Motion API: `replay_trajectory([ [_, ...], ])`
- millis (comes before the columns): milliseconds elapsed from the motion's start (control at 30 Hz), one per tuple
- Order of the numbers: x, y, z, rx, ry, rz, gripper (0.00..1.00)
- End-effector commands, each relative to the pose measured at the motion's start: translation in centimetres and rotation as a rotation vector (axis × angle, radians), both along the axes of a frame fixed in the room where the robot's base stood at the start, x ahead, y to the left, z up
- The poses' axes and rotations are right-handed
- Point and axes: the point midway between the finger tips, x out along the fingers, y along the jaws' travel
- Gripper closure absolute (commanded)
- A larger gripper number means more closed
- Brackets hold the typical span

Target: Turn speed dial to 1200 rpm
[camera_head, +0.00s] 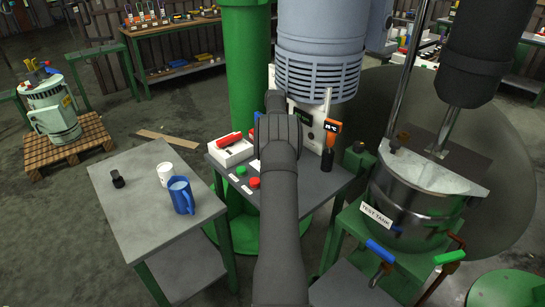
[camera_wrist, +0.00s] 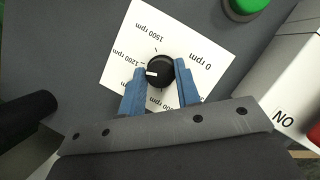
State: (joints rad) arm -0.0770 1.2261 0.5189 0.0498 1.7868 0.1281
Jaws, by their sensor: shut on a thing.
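The speed dial (camera_wrist: 160,70) is a round black knob on a white printed plate (camera_wrist: 147,20) in the wrist view. Its white pointer mark points left, close to the side where the 1200 rpm label (camera_wrist: 127,56) is printed. I cannot tell if it lines up exactly. The 1500 rpm label is at the top and the 0 rpm label at the upper right; lower labels are partly hidden by the fingers. My gripper (camera_wrist: 161,77) has its blue fingers on both sides of the dial, shut on it. In the head view my arm hides the dial.
In the head view, the control table also holds red and green buttons. A side table (camera_head: 140,230) with a blue jug (camera_head: 181,196) stands left; the test tank (camera_head: 410,205) stands right.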

Motion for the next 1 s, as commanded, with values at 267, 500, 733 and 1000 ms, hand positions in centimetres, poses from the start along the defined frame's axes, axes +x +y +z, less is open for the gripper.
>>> replay_trajectory([
  [267,0.03,0.02,-0.04,0.0,-0.002,-0.049,0.93],
  [500,0.04,0.01,-0.05,0.001,-0.002,-0.052,0.93],
  [733,0.03,0.0,-0.04,0.001,-0.002,-0.052,0.52],
  [1000,0.01,-0.03,-0.02,0.0,-0.001,-0.051,0.49],
])
